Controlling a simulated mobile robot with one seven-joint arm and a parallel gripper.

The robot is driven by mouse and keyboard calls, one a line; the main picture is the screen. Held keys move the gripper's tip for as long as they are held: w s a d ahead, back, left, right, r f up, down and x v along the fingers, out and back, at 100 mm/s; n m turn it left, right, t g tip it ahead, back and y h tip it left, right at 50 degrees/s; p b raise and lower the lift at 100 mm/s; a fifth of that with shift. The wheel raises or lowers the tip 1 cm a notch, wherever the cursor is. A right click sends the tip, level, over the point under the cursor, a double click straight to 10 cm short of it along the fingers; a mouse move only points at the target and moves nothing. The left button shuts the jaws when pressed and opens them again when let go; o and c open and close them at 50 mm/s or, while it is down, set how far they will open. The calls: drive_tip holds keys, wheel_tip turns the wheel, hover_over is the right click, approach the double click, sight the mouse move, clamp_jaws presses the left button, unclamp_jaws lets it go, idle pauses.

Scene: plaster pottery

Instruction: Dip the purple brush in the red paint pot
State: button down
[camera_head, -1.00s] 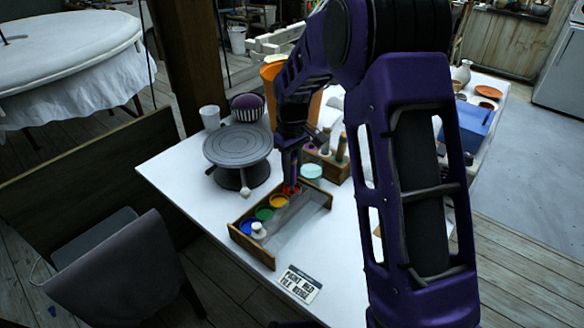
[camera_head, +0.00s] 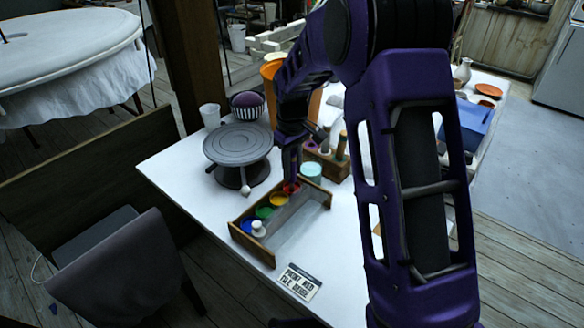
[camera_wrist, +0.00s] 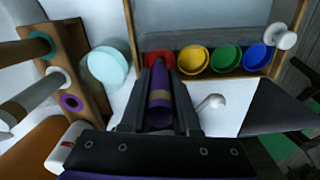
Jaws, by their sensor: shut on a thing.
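My gripper (camera_wrist: 158,100) is shut on the purple brush (camera_wrist: 160,110), which has a tan band. In the wrist view the brush points at the red paint pot (camera_wrist: 160,57), and its far end overlaps the pot; I cannot tell how deep the tip is. In the head view my gripper (camera_head: 290,168) is directly above the red pot (camera_head: 291,188), at the far end of a row of pots in a wooden tray (camera_head: 312,218). The brush itself is mostly hidden there.
Yellow (camera_wrist: 193,58), green (camera_wrist: 226,57) and blue (camera_wrist: 257,56) pots stand beside the red one. A pale teal cup (camera_wrist: 106,66) and a wooden brush holder (camera_wrist: 72,50) are close by. A grey turntable (camera_head: 237,145) stands left of the tray.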

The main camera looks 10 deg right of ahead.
sight(292, 152)
wheel_tip(292, 152, up, 7)
drive_tip(key=p, duration=0.4)
drive_tip(key=shift+f+p, duration=0.2)
drive_tip(key=shift+p, duration=0.1)
